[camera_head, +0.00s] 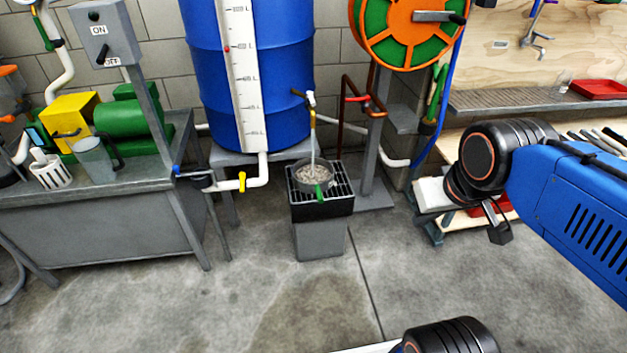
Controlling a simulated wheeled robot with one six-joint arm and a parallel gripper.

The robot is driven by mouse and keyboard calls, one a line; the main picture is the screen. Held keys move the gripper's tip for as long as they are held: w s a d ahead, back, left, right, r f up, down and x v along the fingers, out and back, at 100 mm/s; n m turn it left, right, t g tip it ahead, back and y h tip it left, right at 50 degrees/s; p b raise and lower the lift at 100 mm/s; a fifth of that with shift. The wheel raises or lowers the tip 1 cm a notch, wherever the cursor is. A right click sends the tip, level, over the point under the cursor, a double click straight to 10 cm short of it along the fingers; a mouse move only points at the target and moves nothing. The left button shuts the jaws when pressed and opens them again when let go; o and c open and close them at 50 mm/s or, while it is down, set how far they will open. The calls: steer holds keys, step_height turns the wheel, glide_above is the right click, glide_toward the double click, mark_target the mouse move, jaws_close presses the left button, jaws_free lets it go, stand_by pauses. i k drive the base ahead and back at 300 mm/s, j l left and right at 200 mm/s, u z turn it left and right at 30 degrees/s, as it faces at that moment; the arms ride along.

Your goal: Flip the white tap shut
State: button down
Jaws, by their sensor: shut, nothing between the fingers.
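A small tap (310,97) with a whitish handle sticks out from the right side of the blue barrel (285,60). A thin pale stream (313,145) runs straight down from its spout into a round grey pan (314,174) on a black grate. The tap is small here, so the exact angle of its handle is hard to tell. My gripper (500,234) hangs at the right, below the dark wrist joints of my blue arm. It is shut and empty, well to the right of the tap and apart from everything.
The grate stand (320,246) is below the tap. Copper pipe with a red handle (357,99) and a hose reel (410,30) stand right of it. White pipe with a yellow handle (242,182) is lower left. A workbench (90,230) fills the left.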

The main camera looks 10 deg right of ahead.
mark_target(310, 95)
steer(key=i+j, duration=0.25)
steer(key=i, duration=0.25)
steer(key=i+j, duration=0.25)
steer(key=i, duration=0.25)
